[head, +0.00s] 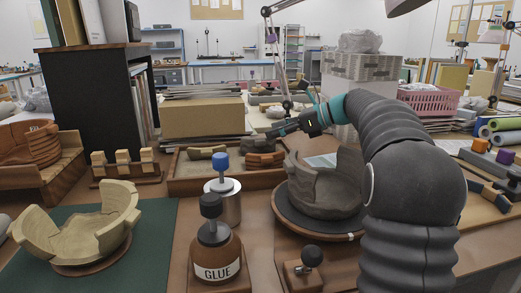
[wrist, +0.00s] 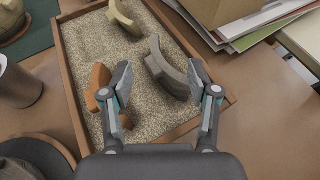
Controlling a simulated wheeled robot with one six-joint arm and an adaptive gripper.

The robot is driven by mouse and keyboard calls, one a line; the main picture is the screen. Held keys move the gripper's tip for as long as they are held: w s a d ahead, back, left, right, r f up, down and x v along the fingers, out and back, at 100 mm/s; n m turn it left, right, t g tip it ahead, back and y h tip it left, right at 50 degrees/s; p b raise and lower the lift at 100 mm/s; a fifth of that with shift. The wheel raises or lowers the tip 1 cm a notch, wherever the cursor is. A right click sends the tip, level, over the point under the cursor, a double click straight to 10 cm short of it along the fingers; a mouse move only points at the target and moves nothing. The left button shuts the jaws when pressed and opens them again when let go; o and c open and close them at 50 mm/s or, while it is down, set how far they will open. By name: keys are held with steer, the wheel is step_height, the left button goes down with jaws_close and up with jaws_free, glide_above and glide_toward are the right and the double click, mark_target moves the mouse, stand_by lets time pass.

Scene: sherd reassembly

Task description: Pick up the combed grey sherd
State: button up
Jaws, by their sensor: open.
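The combed grey sherd (wrist: 168,68) is a curved grey-brown piece lying on the sand in the wrist view; it also shows at the back of the sand tray in the head view (head: 256,145). Combing marks are too small to make out. My gripper (wrist: 161,72) is open and empty, with the sherd between its fingers in the picture. The right finger overlaps the sherd's lower right edge in view; contact cannot be told. The left finger is in front of an orange sherd (wrist: 99,85). In the head view my gripper (head: 279,130) hangs above the tray.
The wooden sand tray (wrist: 85,12) also holds a pale yellow sherd (wrist: 123,18). A grey partial pot (head: 323,188) stands on a turntable nearby. A blue-topped metal can (head: 223,205) and a glue bottle (head: 215,252) stand in front. Papers (wrist: 265,18) lie beyond the tray.

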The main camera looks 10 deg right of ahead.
mark_target(253, 139)
steer(key=shift+s+b+x, duration=0.2)
steer(key=shift+b+x, duration=0.05)
steer(key=shift+x, duration=1.1)
steer(key=shift+s+b+x, duration=0.15)
steer(key=shift+b+x, duration=0.05)
steer(key=shift+x, duration=1.2)
steer(key=shift+w+a+f, duration=0.25)
steer(key=shift+a, duration=0.25)
steer(key=shift+c, duration=0.2)
jaws_close()
